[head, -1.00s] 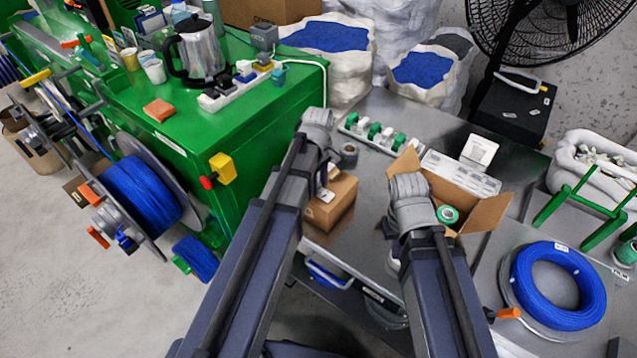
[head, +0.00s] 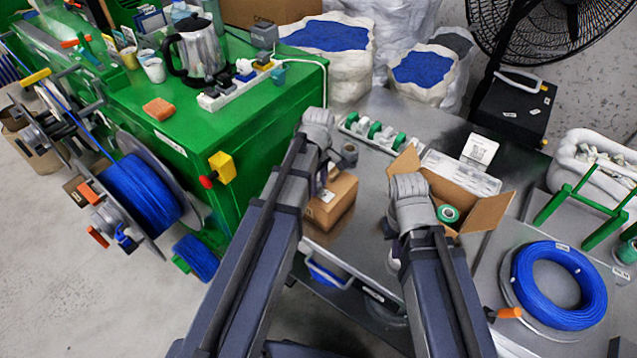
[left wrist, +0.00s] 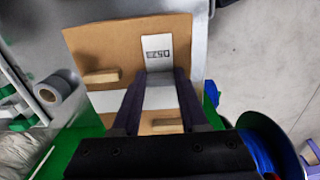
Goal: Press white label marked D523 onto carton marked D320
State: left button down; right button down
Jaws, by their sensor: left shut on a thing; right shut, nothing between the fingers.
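A brown carton (head: 332,208) stands on the metal table, below my left wrist in the head view. No marking on it can be read. In the left wrist view its face (left wrist: 100,48) lies right below the fingers. My left gripper (left wrist: 158,104) is shut on the white label (left wrist: 157,50), whose D523 print faces the camera. The label is over the carton's face; I cannot tell whether it touches. In the head view the label (head: 327,195) shows as a small white patch. My right gripper (head: 389,230) is shut and empty, mostly hidden by its own arm, left of the open box.
An open cardboard box (head: 483,213) with a green tape roll (head: 448,214) stands to the right. A grey tape roll (head: 348,154) and a rack with green pieces (head: 372,132) lie behind the carton. The green bench (head: 225,125) borders the left.

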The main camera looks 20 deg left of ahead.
aim_at(319, 186)
pick_arm(q)
jog(key=c, duration=0.8)
grip_release()
jog(key=shift+o, duration=0.6)
jog(key=o, duration=0.5)
notch_tip(319, 186, up, 7)
jog(key=p, duration=0.7)
